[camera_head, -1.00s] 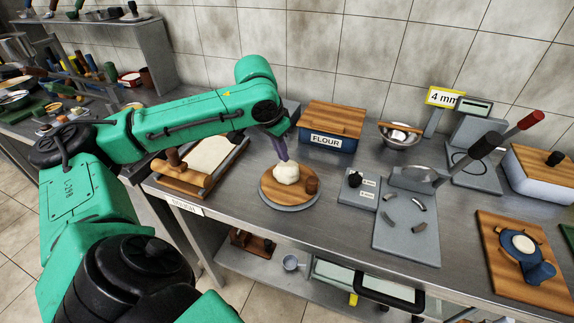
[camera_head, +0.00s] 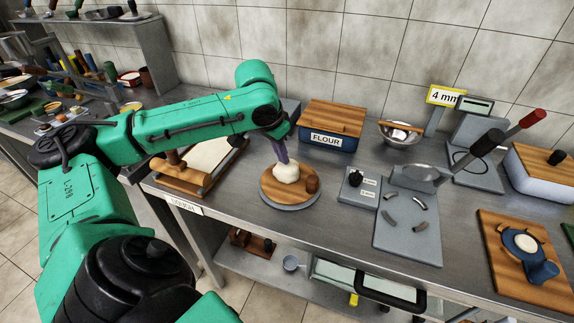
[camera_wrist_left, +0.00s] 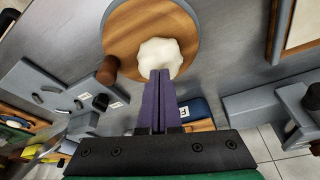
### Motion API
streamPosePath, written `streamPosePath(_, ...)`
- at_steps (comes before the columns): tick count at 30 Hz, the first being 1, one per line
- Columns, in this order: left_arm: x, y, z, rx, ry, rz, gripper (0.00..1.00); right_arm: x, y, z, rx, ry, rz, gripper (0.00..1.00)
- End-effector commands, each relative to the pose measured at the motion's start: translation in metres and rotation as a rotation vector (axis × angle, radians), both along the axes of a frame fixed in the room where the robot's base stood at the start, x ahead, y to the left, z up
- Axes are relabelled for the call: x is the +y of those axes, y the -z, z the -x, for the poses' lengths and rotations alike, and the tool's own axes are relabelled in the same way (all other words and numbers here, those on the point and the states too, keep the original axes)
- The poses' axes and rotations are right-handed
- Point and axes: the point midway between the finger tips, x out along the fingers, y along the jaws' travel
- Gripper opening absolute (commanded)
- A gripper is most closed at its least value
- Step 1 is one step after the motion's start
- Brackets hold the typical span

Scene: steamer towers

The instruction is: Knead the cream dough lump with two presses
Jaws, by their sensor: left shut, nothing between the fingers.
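The cream dough lump (camera_head: 286,173) sits on a round wooden board (camera_head: 271,192) on the steel counter. It also shows in the left wrist view (camera_wrist_left: 160,52), with a lumpy, dented outline. My left gripper (camera_head: 283,158) points down at the dough, its purple fingers closed together with nothing between them. In the left wrist view the fingertips (camera_wrist_left: 160,72) overlap the near edge of the lump. They look in contact with it or just above it; I cannot tell which. My right gripper is not in view.
A small brown knob or cup (camera_head: 312,184) stands on the board beside the dough. A flour box (camera_head: 327,139) is behind, a rolling pin (camera_head: 180,180) on a board to the left, and a grey press plate (camera_head: 408,240) to the right. Bare counter lies in front.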

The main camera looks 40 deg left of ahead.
Motion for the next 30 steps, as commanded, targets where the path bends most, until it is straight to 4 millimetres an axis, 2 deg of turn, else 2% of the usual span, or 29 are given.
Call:
streamPosePath(23, 0.0, 0.025, 0.0, 0.002, 0.0, 0.0, 0.0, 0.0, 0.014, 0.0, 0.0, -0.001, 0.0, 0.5)
streamPosePath(30, 0.0, 0.02, 0.0, 0.003, 0.0, 0.0, 0.0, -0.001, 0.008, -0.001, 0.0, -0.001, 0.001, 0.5)
